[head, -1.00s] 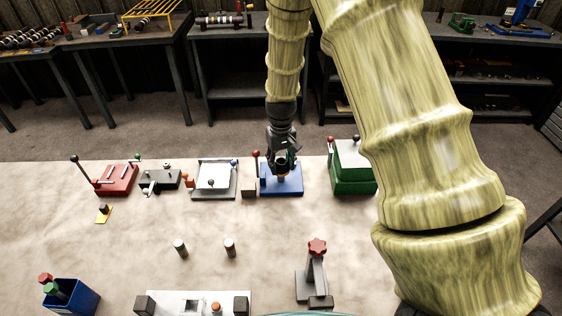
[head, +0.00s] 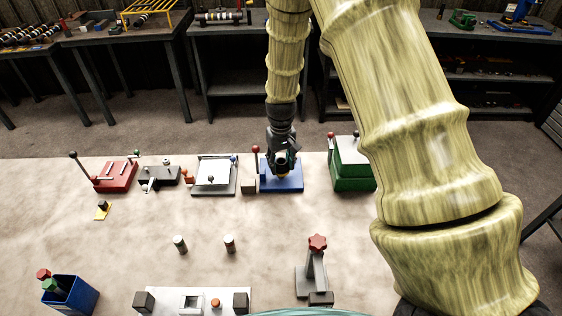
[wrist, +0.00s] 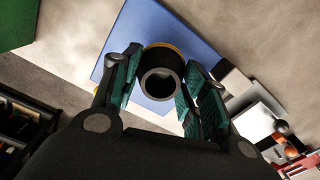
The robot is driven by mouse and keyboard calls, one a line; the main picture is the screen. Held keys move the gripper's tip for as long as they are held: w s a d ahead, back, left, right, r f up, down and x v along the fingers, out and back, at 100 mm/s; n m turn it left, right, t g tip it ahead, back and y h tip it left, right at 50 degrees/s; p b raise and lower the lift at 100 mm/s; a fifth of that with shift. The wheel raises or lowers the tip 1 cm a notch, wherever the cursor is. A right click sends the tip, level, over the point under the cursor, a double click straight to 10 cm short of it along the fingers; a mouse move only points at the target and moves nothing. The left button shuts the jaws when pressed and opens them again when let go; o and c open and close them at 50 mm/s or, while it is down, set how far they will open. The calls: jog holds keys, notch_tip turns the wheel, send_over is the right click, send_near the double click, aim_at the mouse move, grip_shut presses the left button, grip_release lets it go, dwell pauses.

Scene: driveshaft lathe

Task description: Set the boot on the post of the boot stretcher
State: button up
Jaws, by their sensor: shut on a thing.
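The boot (wrist: 160,83) is a short black hollow sleeve with an open round end facing the wrist camera. My gripper (wrist: 162,75) is shut on it, one green-padded finger on each side. The boot stretcher (head: 287,184) is a blue block with a red-knobbed lever at its left rear. My gripper (head: 282,168) is over the block in the head view. The blue top (wrist: 130,50) shows behind the boot in the wrist view. A yellow edge shows behind the boot. The post is hidden, so I cannot tell whether the boot is around it or above it.
A green box (head: 352,178) stands close on the right. A red-knobbed stand (head: 316,268) is nearer the front. The table between is mostly clear.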

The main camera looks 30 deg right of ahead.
jog(key=shift+f+b, duration=0.6)
jog(key=shift+f, duration=0.85)
jog(key=o, duration=1.2)
notch_tip(320, 180, up, 12)
jog(key=shift+d, duration=0.1)
dwell(0.6)
